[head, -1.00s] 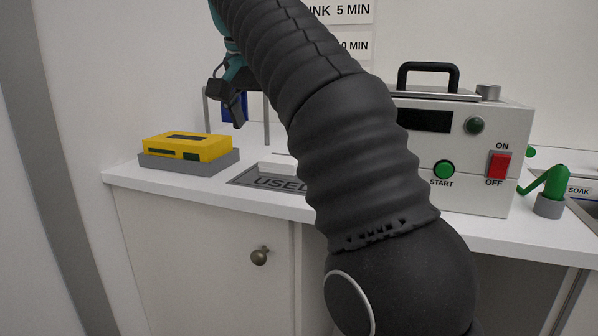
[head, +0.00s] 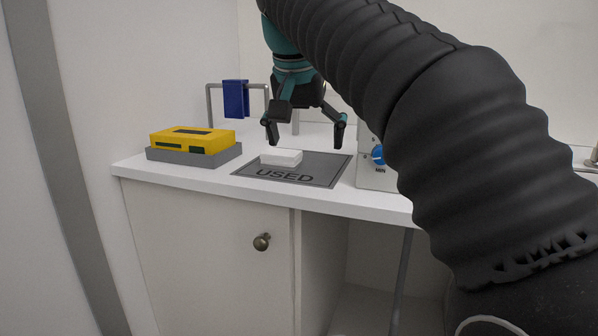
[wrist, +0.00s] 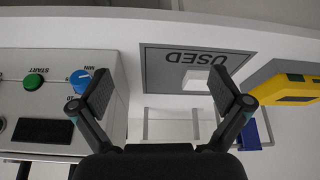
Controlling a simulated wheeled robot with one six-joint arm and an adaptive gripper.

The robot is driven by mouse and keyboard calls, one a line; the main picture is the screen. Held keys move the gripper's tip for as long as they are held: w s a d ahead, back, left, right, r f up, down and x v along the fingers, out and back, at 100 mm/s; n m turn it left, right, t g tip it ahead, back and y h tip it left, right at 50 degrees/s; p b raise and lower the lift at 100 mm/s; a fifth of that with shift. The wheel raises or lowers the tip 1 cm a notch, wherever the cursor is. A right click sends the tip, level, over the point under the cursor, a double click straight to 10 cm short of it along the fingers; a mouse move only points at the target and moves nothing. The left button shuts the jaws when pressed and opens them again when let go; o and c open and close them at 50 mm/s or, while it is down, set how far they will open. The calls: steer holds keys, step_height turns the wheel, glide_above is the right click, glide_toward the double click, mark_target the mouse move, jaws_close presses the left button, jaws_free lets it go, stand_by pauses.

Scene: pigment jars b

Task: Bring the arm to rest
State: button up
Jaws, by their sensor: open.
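My gripper (head: 305,133) hangs from my dark, ribbed arm, with its fingers spread and pointing down above the grey mat marked USED (head: 318,178). Nothing is between the fingers. A small white block (head: 281,157) lies on the mat, below and apart from the fingers. In the wrist view, my gripper (wrist: 158,90) is open, with the white block (wrist: 196,80) on the mat (wrist: 163,62) beyond the right finger. My arm crosses the right half of the head view and hides much of the counter there.
A yellow device (head: 193,141) sits in a grey tray (head: 226,153) at the left. Behind it, a blue piece (head: 236,99) hangs on a grey rail. A white machine (wrist: 60,66) with a green START button (wrist: 34,81) and blue knob (wrist: 81,77) stands beside the mat.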

steer(key=s+d+f+n, duration=0.1)
steer(key=s+d+f, duration=0.4)
steer(key=s+f, duration=0.2)
steer(key=s+d+f, duration=0.4)
steer(key=s+f, duration=0.3)
steer(key=f, duration=0.5)
steer(key=s+d+f+n+t+y, duration=0.1)
steer(key=s+d+f, duration=0.4)
steer(key=f, duration=0.5)
steer(key=shift+s+d+n, duration=0.3)
steer(key=shift+s, duration=0.65)
